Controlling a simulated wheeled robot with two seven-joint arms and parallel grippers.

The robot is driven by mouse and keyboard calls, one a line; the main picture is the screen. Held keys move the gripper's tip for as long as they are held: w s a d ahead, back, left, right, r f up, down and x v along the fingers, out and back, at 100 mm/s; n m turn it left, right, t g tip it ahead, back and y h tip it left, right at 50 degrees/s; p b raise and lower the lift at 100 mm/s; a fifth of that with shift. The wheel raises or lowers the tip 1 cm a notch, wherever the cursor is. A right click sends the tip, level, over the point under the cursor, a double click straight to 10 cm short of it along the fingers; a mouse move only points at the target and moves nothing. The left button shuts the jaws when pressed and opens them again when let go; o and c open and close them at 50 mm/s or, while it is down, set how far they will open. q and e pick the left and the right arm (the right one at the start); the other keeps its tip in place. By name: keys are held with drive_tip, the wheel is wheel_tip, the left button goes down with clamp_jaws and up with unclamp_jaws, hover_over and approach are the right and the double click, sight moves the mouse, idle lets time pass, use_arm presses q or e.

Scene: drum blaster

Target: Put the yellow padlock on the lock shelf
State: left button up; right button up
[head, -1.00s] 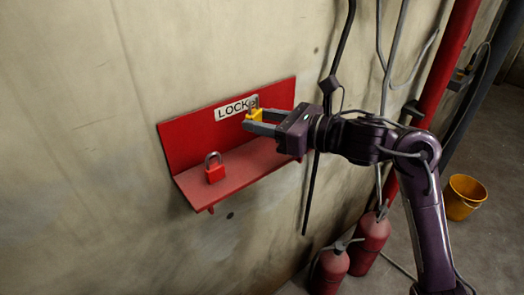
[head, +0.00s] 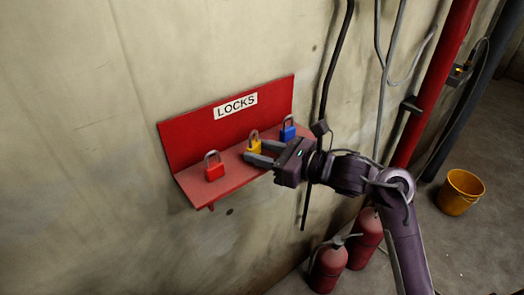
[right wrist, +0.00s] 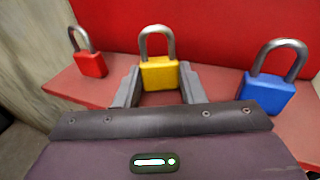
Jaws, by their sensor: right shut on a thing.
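The yellow padlock (head: 254,145) is upright, its shackle up, at the middle of the red lock shelf (head: 236,179), between the other two padlocks. My right gripper (head: 254,154) is shut on its body from the front; the two fingers lie on either side of it. In the right wrist view the yellow padlock (right wrist: 160,73) stands between the fingertips (right wrist: 159,85), low at the shelf surface. I cannot tell for certain whether its base touches the shelf. My left gripper is not in view.
A red padlock (head: 214,170) stands on the shelf's left part and a blue padlock (head: 287,130) on its right part. The LOCKS sign (head: 236,106) is on the back panel. Red extinguishers (head: 328,268) and a yellow bucket (head: 460,192) stand on the floor.

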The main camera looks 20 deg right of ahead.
drive_tip(key=o, duration=0.9)
drive_tip(key=shift+r+p, duration=0.15)
drive_tip(key=shift+p, duration=0.15)
drive_tip(key=shift+s+d+f, duration=0.2)
drive_tip(key=shift+s+d, duration=0.05)
drive_tip(key=shift+r+b+v, duration=0.2)
drive_tip(key=shift+b+v, duration=2.1)
drive_tip(key=shift+v, duration=3.4)
